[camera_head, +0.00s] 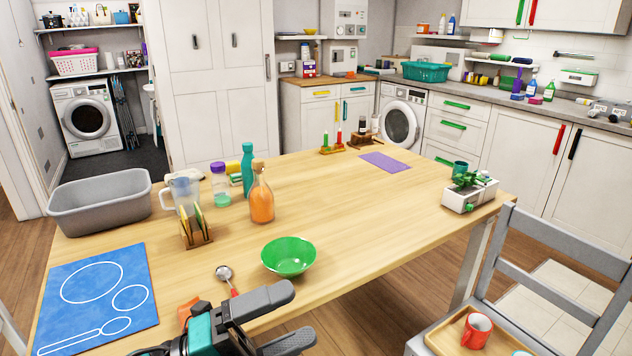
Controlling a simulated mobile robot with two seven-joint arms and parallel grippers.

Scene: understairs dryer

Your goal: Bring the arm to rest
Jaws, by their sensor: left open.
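My left gripper (288,318) is at the bottom of the head view, at the near edge of the wooden table (330,215). Its two dark grey fingers point right and stand apart, with nothing seen between them. A green bowl (288,257) sits on the table just beyond the fingers. A spoon with a red handle (226,277) lies beside the gripper, its handle end partly hidden. A small orange thing (187,311) shows by the teal part of my gripper, partly hidden. My right gripper is not in view.
A blue mat with white outlines (97,296) lies left. A grey tub (101,204), a jug (184,191), an orange bottle (261,197) and a teal bottle (247,168) stand behind. A chair (545,260) holding a tray is at right. The table's middle right is clear.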

